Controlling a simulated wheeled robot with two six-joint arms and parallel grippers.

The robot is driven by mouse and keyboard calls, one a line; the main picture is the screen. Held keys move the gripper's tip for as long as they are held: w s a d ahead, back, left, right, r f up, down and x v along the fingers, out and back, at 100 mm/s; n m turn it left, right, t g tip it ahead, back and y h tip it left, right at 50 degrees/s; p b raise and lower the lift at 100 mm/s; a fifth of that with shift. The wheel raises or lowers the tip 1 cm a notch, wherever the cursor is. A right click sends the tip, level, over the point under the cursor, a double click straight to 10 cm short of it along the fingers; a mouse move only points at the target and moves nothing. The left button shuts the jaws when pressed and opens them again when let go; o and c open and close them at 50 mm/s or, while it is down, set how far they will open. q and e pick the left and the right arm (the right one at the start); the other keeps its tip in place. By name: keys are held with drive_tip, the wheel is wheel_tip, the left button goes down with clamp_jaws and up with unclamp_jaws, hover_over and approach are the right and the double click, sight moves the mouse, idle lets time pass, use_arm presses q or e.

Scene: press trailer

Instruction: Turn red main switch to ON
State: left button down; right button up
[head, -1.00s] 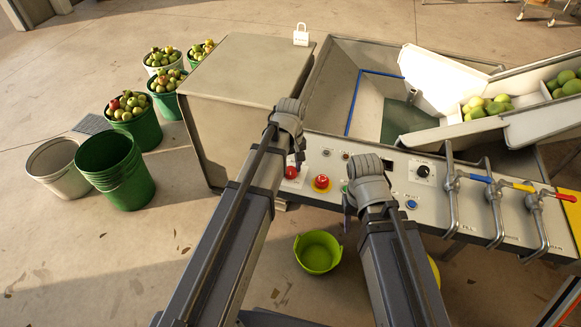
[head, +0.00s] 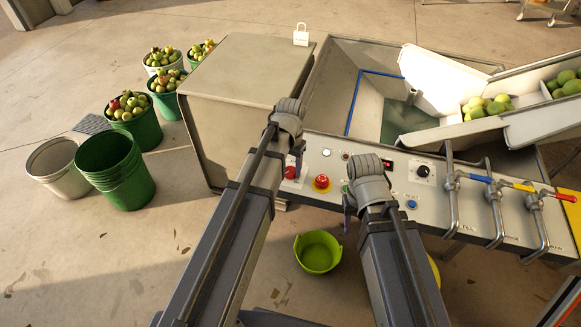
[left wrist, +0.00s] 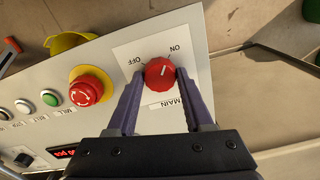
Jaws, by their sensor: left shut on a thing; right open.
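The red main switch (left wrist: 160,72) is a round knob on a white plate marked OFF, ON and MAIN in the left wrist view. Its white pointer line is turned toward the ON side. My left gripper (left wrist: 159,82) is shut on the knob, one purple finger on each side. In the head view the red knob (head: 290,172) is partly hidden by my left gripper (head: 298,168). My right gripper (head: 349,204) is open and holds nothing, low in front of the panel; its fingers are mostly hidden by its own wrist.
A red emergency button (left wrist: 86,90) on a yellow base sits beside the switch. A small display (head: 387,164) is lit red. Pipes with coloured handles (head: 480,179) stand at the panel's right. A green tub (head: 318,252) is on the floor below.

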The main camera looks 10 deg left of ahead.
sight(291, 170)
use_arm(q)
drive_tip(key=shift+m, duration=1)
drive_tip(key=shift+c, duration=1.5)
unclamp_jaws()
drive_tip(key=shift+r, duration=0.1)
wheel_tip(291, 170, up, 8)
drive_tip(key=p, duration=0.8)
drive_tip(key=shift+f, duration=0.2)
